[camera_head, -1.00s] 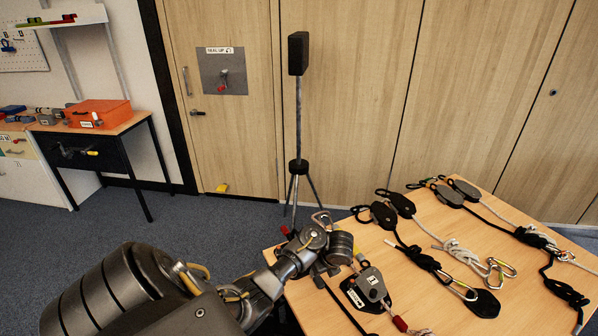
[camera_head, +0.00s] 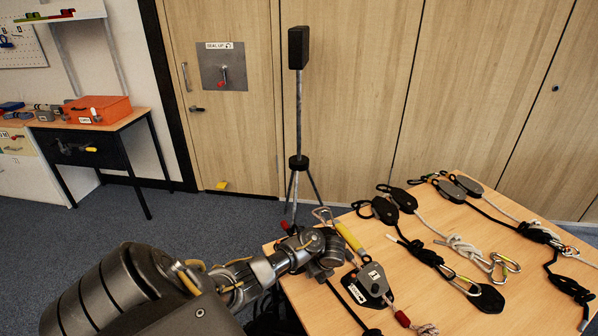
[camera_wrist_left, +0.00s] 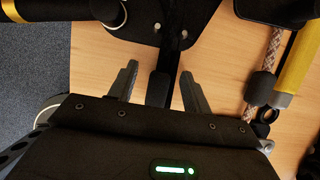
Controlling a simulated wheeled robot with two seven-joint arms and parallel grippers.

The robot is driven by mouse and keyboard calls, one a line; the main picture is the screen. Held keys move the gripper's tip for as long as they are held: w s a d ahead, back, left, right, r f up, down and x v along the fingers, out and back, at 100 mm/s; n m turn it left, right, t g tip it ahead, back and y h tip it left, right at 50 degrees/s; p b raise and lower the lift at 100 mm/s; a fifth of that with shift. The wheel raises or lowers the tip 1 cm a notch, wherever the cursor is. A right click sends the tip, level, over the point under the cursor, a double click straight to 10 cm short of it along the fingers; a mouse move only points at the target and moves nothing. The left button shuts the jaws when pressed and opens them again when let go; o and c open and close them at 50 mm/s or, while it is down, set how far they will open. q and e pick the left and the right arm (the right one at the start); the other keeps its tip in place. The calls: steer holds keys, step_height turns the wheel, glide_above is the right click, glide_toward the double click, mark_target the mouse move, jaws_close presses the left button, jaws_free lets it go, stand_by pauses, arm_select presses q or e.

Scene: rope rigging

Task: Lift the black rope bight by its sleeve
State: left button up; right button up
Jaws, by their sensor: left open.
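A black rope (camera_head: 345,306) lies near the table's left edge, partly hidden by my left wrist. In the left wrist view, a thick black piece (camera_wrist_left: 159,88), which looks like the sleeve, lies between the two fingers of my left gripper (camera_wrist_left: 160,86). The gripper is open, with a gap showing on both sides of this piece. A thinner black strand (camera_wrist_left: 174,45) runs from it toward a black plate. In the head view, my left arm hides the fingers and most of the bight.
A yellow-sleeved piece (camera_head: 350,238) and a pulley block (camera_head: 372,280) lie close to my left wrist. Several pulleys, ropes and carabiners cover the right of the wooden table (camera_head: 425,305). A black-topped tripod (camera_head: 298,165) stands behind the table.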

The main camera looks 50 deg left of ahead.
arm_select(q)
steer(key=shift+c, duration=0.4)
steer(key=c, duration=1)
